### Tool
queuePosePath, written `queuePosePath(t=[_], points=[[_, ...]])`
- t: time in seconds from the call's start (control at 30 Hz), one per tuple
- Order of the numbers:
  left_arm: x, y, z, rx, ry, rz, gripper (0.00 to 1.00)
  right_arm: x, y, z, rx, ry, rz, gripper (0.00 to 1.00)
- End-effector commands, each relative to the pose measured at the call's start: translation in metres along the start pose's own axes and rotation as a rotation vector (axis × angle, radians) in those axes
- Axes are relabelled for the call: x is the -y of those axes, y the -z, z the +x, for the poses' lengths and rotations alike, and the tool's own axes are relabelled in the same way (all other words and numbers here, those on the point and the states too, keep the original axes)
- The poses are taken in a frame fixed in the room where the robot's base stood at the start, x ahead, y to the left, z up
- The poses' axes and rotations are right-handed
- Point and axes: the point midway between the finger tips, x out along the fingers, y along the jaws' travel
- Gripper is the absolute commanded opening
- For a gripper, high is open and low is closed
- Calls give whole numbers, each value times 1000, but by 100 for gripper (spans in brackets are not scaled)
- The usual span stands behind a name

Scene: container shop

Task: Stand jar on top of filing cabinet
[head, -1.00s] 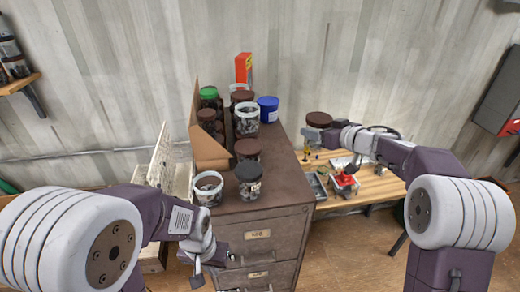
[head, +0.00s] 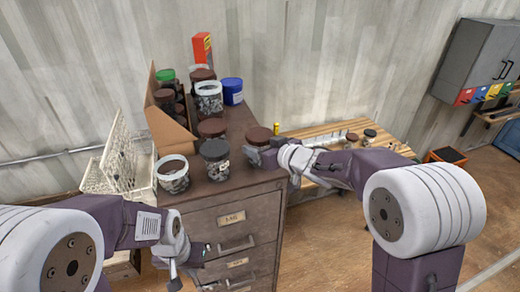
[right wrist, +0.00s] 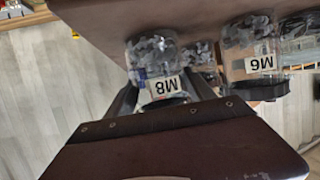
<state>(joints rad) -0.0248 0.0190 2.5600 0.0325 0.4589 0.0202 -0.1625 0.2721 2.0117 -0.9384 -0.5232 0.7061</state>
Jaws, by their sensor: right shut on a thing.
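The filing cabinet (head: 235,205) is brown metal with labelled drawers, and jars stand on its top. In the right wrist view this jar (right wrist: 150,58) appears upside down, holds metal pieces and carries an M8 label. Its base against the cabinet top is not clear, so I cannot tell whether it touches. My left gripper (head: 187,261) is open and empty in front of the cabinet's left side.
A black-lidded jar (head: 215,163) and a brown-lidded jar (head: 211,128) stand close left of the held jar. A blue tub (head: 232,92) stands farther back. A wooden bench (head: 325,133) is to the right.

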Motion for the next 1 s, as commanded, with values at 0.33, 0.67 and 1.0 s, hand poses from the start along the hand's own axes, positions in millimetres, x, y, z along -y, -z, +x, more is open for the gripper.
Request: queuePosePath(t=[0.33, 0.67, 1.0], points=[[0, 0, 3, 0, 0, 0, 0, 0, -3, 1, -4, 0, 1, 3], [0, 0, 2, 0, 0, 0, 0, 0, -2, 1, -1, 0, 1, 84], [0, 0, 1, 0, 0, 0, 0, -1, 2, -41, -4, -3, 0, 84]])
